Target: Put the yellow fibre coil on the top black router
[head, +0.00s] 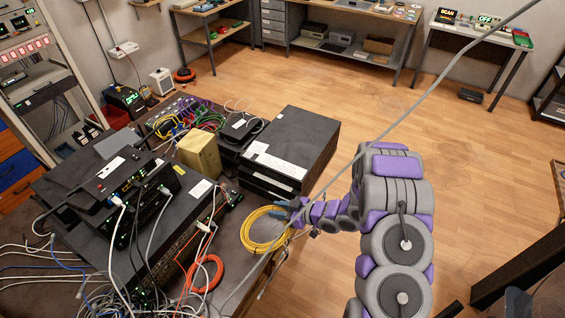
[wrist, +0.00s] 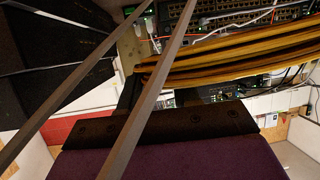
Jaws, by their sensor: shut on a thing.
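The yellow fibre coil (head: 262,236) is at the right edge of the table in the head view, tilted, with my gripper (head: 284,212) at its upper right side. My gripper is shut on the coil's rim. In the wrist view the coil's yellow strands (wrist: 235,52) run across the upper right, close to the gripper. The top black router (head: 124,174) sits on the stack of black devices at the left of the head view, with white cables plugged into its front. Part of the gripper's fingers is hidden in the head view.
A cardboard-coloured box (head: 199,152) and a stack of large black units (head: 291,150) stand behind the coil. An orange coil (head: 207,273) lies between coil and routers. Loose cables cover the left front. The floor (head: 330,90) behind is clear.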

